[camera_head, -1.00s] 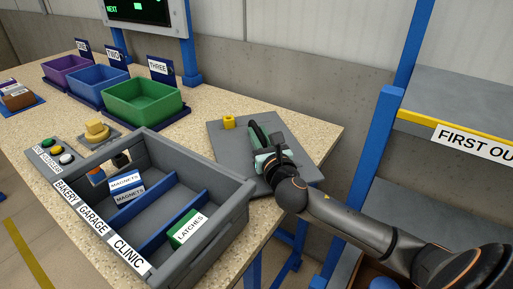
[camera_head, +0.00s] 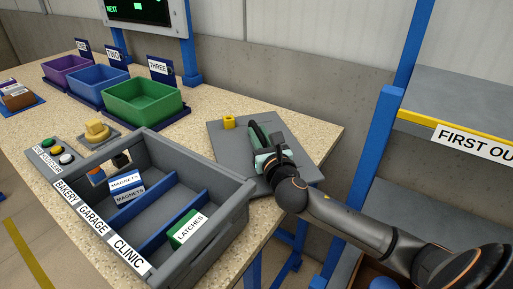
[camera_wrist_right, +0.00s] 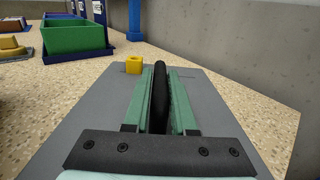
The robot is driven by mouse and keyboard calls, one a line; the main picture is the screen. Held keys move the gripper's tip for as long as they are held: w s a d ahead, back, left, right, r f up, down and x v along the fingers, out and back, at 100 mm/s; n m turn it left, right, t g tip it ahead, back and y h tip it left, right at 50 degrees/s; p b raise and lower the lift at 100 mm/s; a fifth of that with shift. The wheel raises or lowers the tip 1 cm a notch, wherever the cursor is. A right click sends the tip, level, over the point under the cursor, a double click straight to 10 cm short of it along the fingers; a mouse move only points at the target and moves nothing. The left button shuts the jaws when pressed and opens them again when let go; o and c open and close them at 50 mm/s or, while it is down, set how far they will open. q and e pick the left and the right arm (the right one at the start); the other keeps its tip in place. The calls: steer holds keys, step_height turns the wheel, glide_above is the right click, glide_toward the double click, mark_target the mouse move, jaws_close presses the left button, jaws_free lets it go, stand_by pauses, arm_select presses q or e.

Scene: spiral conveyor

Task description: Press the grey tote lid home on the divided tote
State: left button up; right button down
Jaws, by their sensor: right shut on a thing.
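The grey tote lid (camera_head: 228,141) lies flat on the table at the back right, with a yellow block and a dark handle on its top. It also shows in the right wrist view (camera_wrist_right: 86,128). My right gripper (camera_head: 258,137) is over the lid and shut on its dark handle (camera_wrist_right: 160,92). The pale green fingers stand on both sides of the handle. The divided tote (camera_head: 236,206) stands open to the left of the lid, nearer the table's front. Blue dividers split it into bays labelled BAKERY, GARAGE and CLINIC. My left gripper is not in view.
Blue MAGNETS boxes (camera_head: 127,190) and a green LATCHES box (camera_head: 188,228) lie in the tote. Purple, blue and green bins (camera_head: 143,101) stand behind it. A button panel (camera_head: 53,153) and yellow knob (camera_head: 96,129) are beside it. A blue-posted rack (camera_head: 376,140) stands right.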

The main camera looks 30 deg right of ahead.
steer(key=shift+r, duration=0.15)
step_height(320, 180, up, 9)
steer(key=p, duration=0.3)
steer(key=shift+r+p, duration=0.2)
steer(key=shift+p, duration=0.1)
steer(key=shift+r, duration=0.2)
